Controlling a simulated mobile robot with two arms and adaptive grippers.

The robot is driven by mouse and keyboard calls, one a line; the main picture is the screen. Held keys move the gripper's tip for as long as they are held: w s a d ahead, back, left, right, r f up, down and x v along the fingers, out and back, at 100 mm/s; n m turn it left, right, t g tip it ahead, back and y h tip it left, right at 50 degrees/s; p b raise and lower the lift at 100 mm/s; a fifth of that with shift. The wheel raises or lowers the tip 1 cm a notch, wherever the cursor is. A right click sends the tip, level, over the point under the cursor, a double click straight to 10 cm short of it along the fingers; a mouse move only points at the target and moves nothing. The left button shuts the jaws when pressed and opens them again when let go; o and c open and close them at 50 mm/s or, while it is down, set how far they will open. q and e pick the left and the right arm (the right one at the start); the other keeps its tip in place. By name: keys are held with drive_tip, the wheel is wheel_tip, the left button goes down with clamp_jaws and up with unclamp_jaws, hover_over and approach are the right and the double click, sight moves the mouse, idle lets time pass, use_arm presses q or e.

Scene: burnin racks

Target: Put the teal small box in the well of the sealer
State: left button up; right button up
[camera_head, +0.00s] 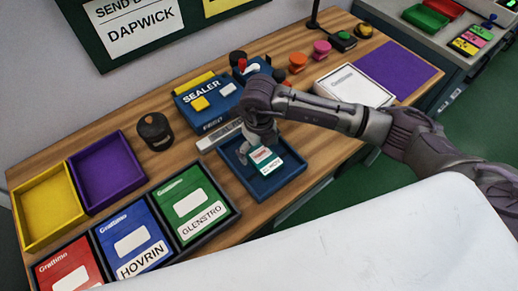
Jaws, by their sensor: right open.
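The teal small box (270,169), with a white label, is in the blue tray (291,177) in front of the sealer. My right gripper (258,148) is open and points down at the box's far end. I cannot tell whether its fingers touch the box. The blue sealer (184,112) stands behind the tray, against the wall side, with a yellow and a pale patch on top. My arm covers part of it, and I cannot make out its well. My left gripper is not in view.
Red, blue and green labelled bins (168,208) stand at the front left, with yellow (20,222) and purple (110,204) trays behind. A black round thing (154,131) stands left of the sealer. A white box (352,84) and a purple mat (399,68) lie right.

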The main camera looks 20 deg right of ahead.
sight(258, 153)
wheel_tip(258, 153, up, 11)
drive_tip(key=b, duration=0.2)
drive_tip(key=shift+r, duration=0.15)
drive_tip(key=shift+a, duration=0.1)
idle(1.1)
